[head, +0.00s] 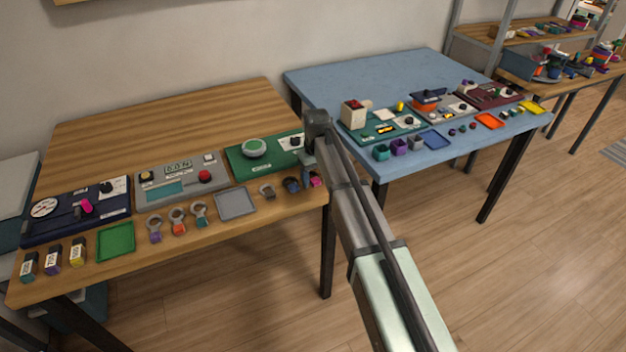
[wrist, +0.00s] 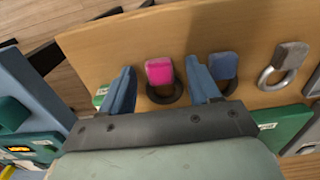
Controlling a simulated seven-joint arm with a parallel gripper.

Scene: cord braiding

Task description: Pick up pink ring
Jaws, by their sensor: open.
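The pink ring (wrist: 159,71) has a pink block-shaped tab and a dark loop, and lies on the wooden table in the wrist view. In the head view its pink tab (head: 316,182) shows at the table's front right corner, partly hidden by my gripper. My gripper (wrist: 159,68) is open and empty. Its two blue-grey fingers stand on either side of the pink ring in the wrist view, apart from its tab. In the head view my gripper (head: 309,174) points down over that corner. Its exact height above the table is unclear.
A blue ring (wrist: 223,66) lies close beside the right finger, with a grey ring (wrist: 290,57) beyond it. A green panel (head: 262,154) sits behind them. A grey tray (head: 236,204) lies to the left. A blue table (head: 365,75) stands to the right, across a gap.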

